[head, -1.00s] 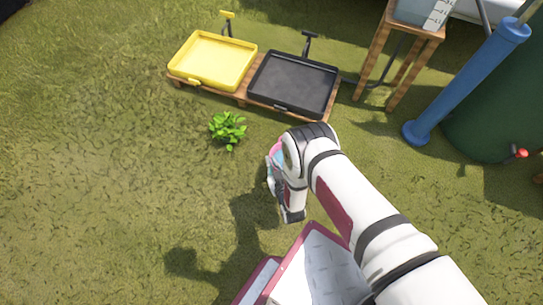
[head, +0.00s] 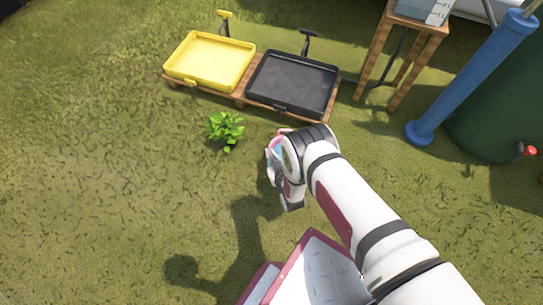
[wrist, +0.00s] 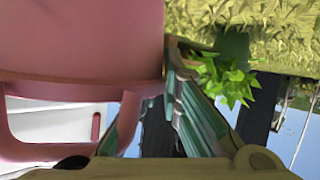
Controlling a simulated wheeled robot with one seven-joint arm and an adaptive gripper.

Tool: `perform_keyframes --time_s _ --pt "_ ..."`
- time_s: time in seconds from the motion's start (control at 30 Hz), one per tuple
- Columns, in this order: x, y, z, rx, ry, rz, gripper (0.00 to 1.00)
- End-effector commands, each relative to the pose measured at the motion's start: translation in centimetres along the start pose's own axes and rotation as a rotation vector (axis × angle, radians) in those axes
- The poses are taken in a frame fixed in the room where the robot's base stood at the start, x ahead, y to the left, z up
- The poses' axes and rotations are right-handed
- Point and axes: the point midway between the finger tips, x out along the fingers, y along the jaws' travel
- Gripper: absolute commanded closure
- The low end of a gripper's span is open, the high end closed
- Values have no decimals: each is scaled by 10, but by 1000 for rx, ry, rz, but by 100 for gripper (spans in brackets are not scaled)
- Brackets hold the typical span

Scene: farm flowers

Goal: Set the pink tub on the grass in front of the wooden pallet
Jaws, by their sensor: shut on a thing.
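The pink tub (wrist: 85,40) fills the upper left of the wrist view, close to the camera, with its rim and looped handle showing. My gripper (wrist: 155,105) is shut on the tub, with its teal fingers at the handle; the exact contact is partly hidden. In the head view only a sliver of the pink tub (head: 281,135) shows beside my gripper (head: 274,168), the rest hidden by my wrist. The wooden pallet (head: 239,95) lies behind, and the grass (head: 110,190) in front of it is open.
A yellow tray (head: 211,60) and a black tray (head: 292,83) stand on the pallet. A leafy green plant (head: 225,130) grows in front of the pallet, left of my gripper. A wooden stand (head: 405,60), a blue pipe (head: 470,80) and a green tank (head: 500,115) stand at the right.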

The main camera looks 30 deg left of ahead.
Motion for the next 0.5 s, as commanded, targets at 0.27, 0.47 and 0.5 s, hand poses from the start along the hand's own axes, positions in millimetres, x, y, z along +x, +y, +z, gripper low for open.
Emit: perform_keyframes --time_s 0.27,0.47,0.5 --pt "0 0 0 1 -1 0 74" --pt "-1 0 0 1 -1 0 74" --pt "-2 0 0 1 -1 0 74"
